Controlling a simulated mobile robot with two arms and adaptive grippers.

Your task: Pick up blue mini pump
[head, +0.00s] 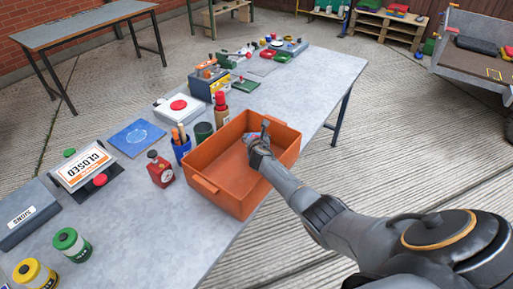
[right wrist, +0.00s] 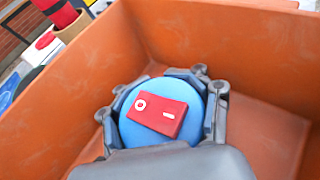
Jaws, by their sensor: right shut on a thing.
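The blue mini pump (right wrist: 138,130) shows in the right wrist view as a round blue body with a red block (right wrist: 157,114) on top, marked with a white ring and bar. My right gripper (head: 262,136) is shut on it, with fingers on both sides of the blue body. The gripper is inside the opening of the orange crate (head: 202,186) on the table. In the head view the gripper mostly hides the pump. I cannot tell whether the pump touches the crate floor. My left gripper is not in view.
On the grey table (head: 150,230), a red bottle (head: 160,170), a blue pen cup (head: 181,147) and a dark green cup (head: 203,132) stand left of the crate. Yellow and green jars (head: 72,244) stand at front left. Table right of the crate is clear.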

